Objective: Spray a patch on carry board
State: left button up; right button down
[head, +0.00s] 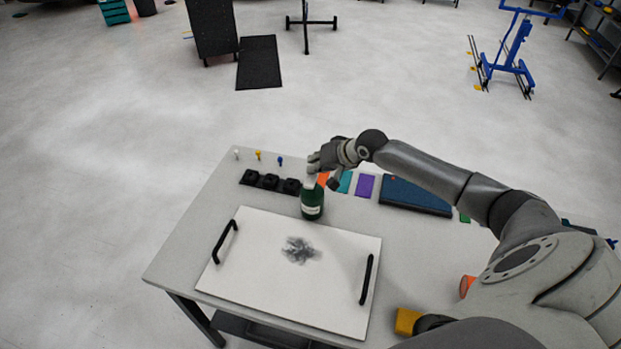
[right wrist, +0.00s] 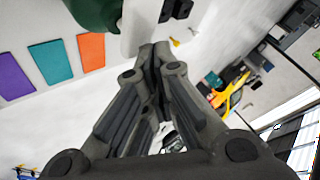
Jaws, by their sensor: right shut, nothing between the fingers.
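The white carry board (head: 250,287) lies flat on the table, with a black handle at each side and a dark smudgy patch (head: 300,250) near its middle. A green bottle (head: 312,204) with a pale label stands just behind the board's back edge. Its green body (right wrist: 92,10) and white top (right wrist: 138,30) also show in the right wrist view. My right gripper (head: 322,177) is at the bottle's top; its fingertips (right wrist: 158,55) are together and empty, close to the white top. I cannot tell whether they touch it. My left gripper is not in view.
On the grey table (head: 180,250), black blocks (head: 270,181) stand left of the bottle. Orange, teal and purple swatches (head: 365,186) and a dark blue mat (head: 415,195) lie to the right. A yellow block (head: 407,320) is near the front right.

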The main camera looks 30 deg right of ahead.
jog(key=shift+r+p, duration=2.8)
jog(key=shift+r, duration=0.25)
jog(key=shift+f, duration=0.1)
